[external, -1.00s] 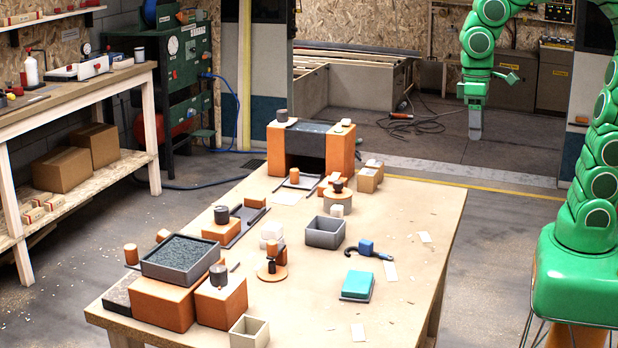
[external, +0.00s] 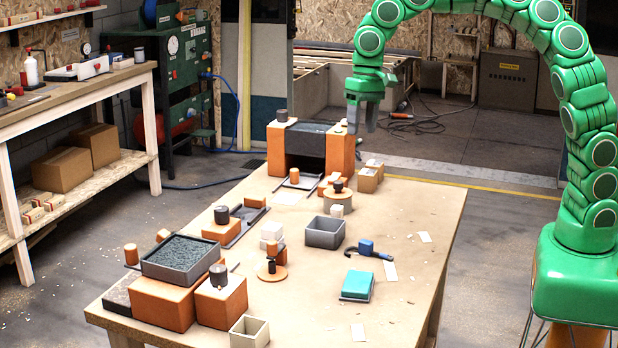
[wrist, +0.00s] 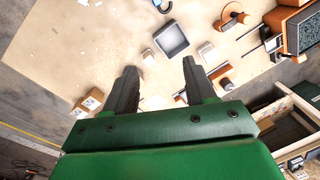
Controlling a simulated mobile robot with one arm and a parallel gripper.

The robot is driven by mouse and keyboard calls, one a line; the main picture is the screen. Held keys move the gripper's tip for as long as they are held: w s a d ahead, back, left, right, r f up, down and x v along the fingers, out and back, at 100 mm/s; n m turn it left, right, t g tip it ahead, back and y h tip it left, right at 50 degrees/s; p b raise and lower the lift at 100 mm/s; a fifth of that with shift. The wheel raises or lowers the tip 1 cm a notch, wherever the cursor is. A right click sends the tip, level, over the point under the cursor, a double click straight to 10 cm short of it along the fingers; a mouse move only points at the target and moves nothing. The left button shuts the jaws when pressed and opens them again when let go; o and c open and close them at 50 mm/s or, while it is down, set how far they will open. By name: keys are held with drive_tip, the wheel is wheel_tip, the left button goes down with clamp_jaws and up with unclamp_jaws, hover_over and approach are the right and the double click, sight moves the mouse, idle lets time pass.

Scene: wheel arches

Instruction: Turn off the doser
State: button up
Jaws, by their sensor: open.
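No part is labelled as the doser, so I cannot tell for certain which one it is. An orange arch-like unit (external: 340,154) with a dark tray top stands at the table's far end. It has a dark knob (external: 281,115) on its left block. A grey tray of dark granules (external: 182,256) sits on orange blocks at the near left, with another dark knob (external: 218,274) beside it. My gripper (external: 362,126) is open and empty, above and just right of the far unit. Its two spread fingers show in the wrist view (wrist: 158,76), touching nothing.
The wooden table (external: 420,215) also bears a grey open box (external: 325,232), a teal block (external: 357,284), a blue-headed tool (external: 367,247) and a round orange disc with a dark knob (external: 272,272). A small cardboard box (external: 368,179) stands near the far unit. The table's right side is mostly clear.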

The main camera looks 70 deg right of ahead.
drive_tip(key=w+d+f+m, duration=0.4)
drive_tip(key=w+f, duration=0.2)
drive_tip(key=w, duration=0.3)
drive_tip(key=m+h, duration=0.6)
drive_tip(key=m, duration=0.3)
approach(334, 177)
drive_tip(key=shift+x, duration=4)
